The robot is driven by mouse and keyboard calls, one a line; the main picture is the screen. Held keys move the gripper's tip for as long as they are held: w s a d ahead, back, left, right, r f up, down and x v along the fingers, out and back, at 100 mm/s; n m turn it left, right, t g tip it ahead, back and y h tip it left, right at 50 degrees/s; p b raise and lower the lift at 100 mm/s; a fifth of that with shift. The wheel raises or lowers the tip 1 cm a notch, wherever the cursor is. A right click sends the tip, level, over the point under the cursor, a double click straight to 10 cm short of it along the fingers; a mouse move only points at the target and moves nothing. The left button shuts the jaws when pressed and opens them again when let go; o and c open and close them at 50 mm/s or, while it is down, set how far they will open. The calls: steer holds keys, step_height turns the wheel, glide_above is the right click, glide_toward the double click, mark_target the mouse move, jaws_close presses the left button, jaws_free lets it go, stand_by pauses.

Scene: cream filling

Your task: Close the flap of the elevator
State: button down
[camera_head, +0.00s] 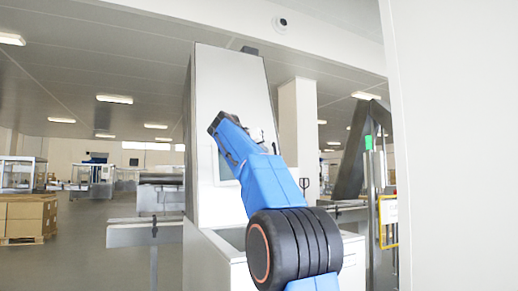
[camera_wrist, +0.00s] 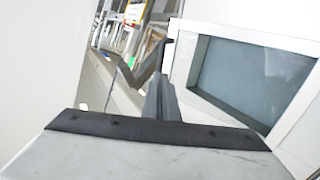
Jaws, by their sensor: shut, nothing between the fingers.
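The elevator (camera_head: 228,75) is a tall pale column in the middle of the head view, behind my raised blue arm. A framed, grey-blue rectangular panel or recess (camera_wrist: 250,75) shows at the right of the wrist view. A grey-blue patch on the elevator's front is partly covered by my arm in the head view. I cannot tell which part is the flap or how far it stands open. My gripper (camera_wrist: 158,90) is shut and empty, left of the framed panel and apart from it in the picture. In the head view my arm mostly hides the gripper.
A pale wall or panel (camera_head: 455,140) fills the right side of the head view. An inclined conveyor (camera_head: 354,150) stands right of the elevator. A metal bench (camera_head: 143,233) stands at its left. Boxes on a pallet (camera_head: 28,216) are at far left, with open floor between.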

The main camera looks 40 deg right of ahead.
steer(key=x, duration=0.8)
steer(key=shift+d, duration=0.1)
steer(key=w+d+f+n+t+y, duration=0.2)
steer(key=w+d+f+t, duration=0.1)
steer(key=w+d, duration=0.3)
steer(key=shift+w+d+n, duration=0.3)
steer(key=shift+w+d, duration=0.1)
steer(key=shift+w, duration=0.6)
steer(key=s+d+r+v, duration=0.1)
steer(key=v, duration=1.3)
steer(key=shift+s, duration=0.4)
